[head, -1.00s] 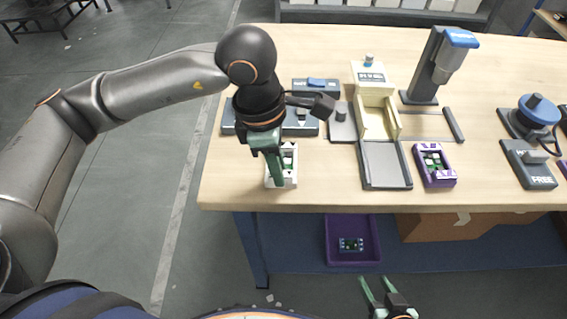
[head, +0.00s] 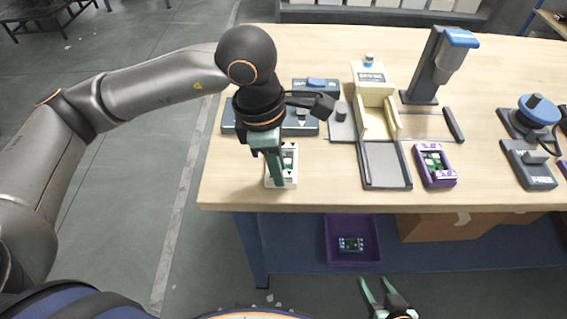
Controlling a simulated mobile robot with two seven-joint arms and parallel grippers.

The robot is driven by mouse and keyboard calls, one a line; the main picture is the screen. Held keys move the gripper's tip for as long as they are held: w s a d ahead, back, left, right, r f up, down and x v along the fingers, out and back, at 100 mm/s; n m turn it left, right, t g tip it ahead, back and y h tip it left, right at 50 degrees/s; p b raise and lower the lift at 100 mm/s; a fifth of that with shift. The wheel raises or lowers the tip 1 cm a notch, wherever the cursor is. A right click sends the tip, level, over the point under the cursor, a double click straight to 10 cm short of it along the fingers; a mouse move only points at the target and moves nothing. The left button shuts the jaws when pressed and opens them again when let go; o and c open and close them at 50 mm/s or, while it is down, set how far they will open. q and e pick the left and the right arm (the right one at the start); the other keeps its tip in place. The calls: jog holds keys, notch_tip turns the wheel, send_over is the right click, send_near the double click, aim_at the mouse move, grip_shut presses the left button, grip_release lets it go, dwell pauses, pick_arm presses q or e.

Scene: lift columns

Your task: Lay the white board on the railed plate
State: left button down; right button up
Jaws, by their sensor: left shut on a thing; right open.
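The white board (head: 290,178), a small white-framed piece with green parts, is near the left front of the table. My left gripper (head: 277,168) points down over it and is shut on it, covering its left side. I cannot tell whether the board touches the table. The railed plate (head: 386,165) is a grey plate with raised side edges, in front of a cream-coloured device and to the right of the board; it is bare. My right gripper (head: 383,292) is open and empty, low in the picture in front of the table.
A purple-framed board (head: 434,166) lies right of the plate. Grey fixtures (head: 314,88) are behind my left gripper. A purple bin (head: 351,241) with a small board sits under the table. Bare tabletop separates the white board from the plate.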

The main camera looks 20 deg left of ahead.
pick_arm(q)
jog(key=shift+r, duration=0.1)
jog(key=shift+r+p, duration=1.5)
jog(key=shift+r, duration=1.45)
